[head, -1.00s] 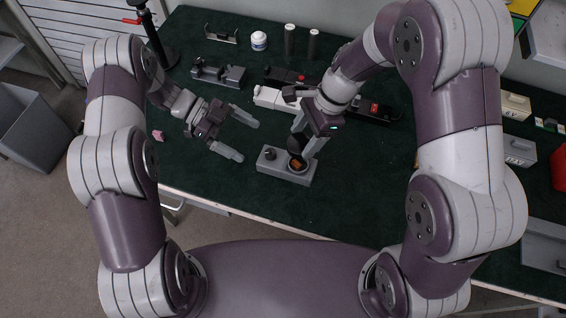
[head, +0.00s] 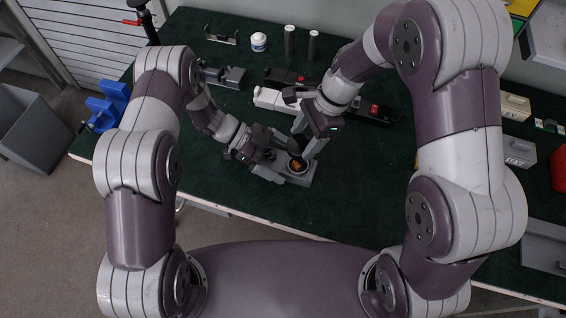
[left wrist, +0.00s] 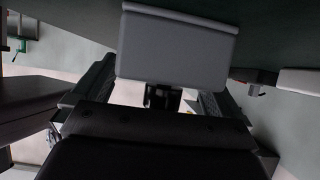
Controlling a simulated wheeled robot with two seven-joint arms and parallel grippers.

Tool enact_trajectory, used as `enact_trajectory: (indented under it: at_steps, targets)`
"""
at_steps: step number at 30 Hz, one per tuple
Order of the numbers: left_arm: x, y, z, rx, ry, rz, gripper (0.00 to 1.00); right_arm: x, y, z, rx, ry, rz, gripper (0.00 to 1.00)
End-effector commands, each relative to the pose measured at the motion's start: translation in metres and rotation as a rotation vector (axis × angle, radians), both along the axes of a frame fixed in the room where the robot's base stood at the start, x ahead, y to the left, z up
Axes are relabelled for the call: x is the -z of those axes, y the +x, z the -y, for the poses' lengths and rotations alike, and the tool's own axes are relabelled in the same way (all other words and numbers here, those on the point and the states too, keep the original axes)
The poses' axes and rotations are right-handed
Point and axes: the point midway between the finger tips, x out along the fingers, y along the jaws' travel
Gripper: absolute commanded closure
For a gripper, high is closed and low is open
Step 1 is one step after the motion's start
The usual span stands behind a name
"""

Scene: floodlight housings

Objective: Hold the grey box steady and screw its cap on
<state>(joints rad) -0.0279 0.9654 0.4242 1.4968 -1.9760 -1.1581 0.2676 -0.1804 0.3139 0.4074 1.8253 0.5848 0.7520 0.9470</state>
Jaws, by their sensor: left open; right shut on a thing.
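The grey box (head: 303,177) lies on the dark green bench mat near its front edge. Its round opening with an orange inside shows at its right end; my left gripper hides its left part. The dark cap (head: 296,146) is just above the opening, held by my right gripper (head: 304,149), shut and pointing down. I cannot tell whether cap and box touch. My left gripper (head: 279,158) is open at the box's left end, with fingers along its sides. In the left wrist view the grey box (left wrist: 180,48) shows between the two spread fingers.
A blue holder (head: 108,106) is at the left edge. The mat right of the box is clear.

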Motion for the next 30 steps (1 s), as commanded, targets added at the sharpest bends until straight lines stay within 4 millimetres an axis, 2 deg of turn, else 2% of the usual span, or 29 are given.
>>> enact_trajectory:
  at_steps: [10,11,12,18,21,30]
  targets:
    - [0.002,-0.001,0.004,0.000,0.000,0.000,0.00,0.000,0.000,0.000,0.000,0.000,0.000,0.70]
    - [0.002,-0.001,0.004,0.000,0.000,0.000,0.03,0.000,0.000,0.000,0.000,0.000,0.000,0.70]
    - [0.002,-0.001,0.004,0.000,0.000,0.000,0.16,0.000,0.000,0.000,0.000,0.000,0.000,0.70]
    - [0.002,-0.001,0.004,0.000,0.000,0.000,0.80,0.000,0.000,0.000,0.000,0.000,0.000,0.70]
    - [0.002,-0.001,0.004,0.000,0.000,0.000,0.81,0.005,0.000,0.000,0.000,0.001,-0.001,0.70]
    - [0.002,-0.001,0.004,0.000,0.000,0.000,0.81,0.046,0.000,0.000,0.000,0.004,0.001,0.70]
